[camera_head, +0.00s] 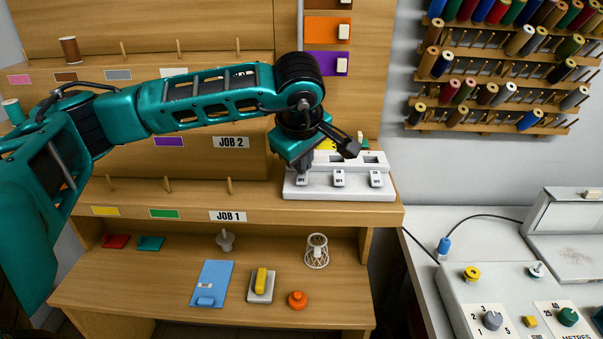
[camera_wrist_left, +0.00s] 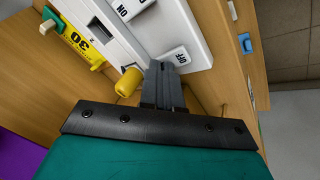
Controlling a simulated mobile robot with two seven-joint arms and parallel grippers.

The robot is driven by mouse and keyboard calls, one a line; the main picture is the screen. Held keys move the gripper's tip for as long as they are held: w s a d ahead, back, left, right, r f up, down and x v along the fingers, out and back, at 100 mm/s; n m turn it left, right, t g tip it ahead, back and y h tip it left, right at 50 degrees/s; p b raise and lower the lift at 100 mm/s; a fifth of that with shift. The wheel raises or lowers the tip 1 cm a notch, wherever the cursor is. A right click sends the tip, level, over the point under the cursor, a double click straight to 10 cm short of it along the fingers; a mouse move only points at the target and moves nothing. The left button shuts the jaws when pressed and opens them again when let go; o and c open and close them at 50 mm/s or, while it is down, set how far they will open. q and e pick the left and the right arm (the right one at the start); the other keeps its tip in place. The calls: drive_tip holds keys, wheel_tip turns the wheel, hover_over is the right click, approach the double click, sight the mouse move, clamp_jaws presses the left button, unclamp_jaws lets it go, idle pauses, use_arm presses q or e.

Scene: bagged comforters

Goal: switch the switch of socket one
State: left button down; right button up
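A white socket strip (camera_head: 340,192) lies on the upper shelf of the wooden bench, with three rocker switches along its front. The left switch (camera_head: 303,180), middle switch (camera_head: 338,179) and right switch (camera_head: 376,179) show small dark labels. My left gripper (camera_head: 306,168) points down at the left end of the strip, just behind the left switch. In the left wrist view, its fingers (camera_wrist_left: 163,84) are together and empty, with their tips close beside a switch marked OFF (camera_wrist_left: 177,57). I cannot tell whether they touch it. Another switch (camera_wrist_left: 130,7) shows ON. The socket numbers are not readable.
A yellow knob (camera_wrist_left: 128,82) sits close beside the fingers in the left wrist view. Thread spools (camera_head: 490,60) hang on the right wall. A grey control panel (camera_head: 510,300) is at lower right.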

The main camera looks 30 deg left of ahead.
sight(301, 182)
use_arm(q)
drive_tip(key=shift+s+f, duration=0.1)
drive_tip(key=shift+f, duration=0.75)
drive_tip(key=shift+r, duration=0.1)
drive_tip(key=shift+s+d+r+p, duration=0.1)
drive_tip(key=shift+d+r+p, duration=0.05)
drive_tip(key=shift+r+p, duration=0.7)
drive_tip(key=p+v, duration=0.1)
drive_tip(key=v, duration=0.2)
drive_tip(key=shift+r, duration=0.1)
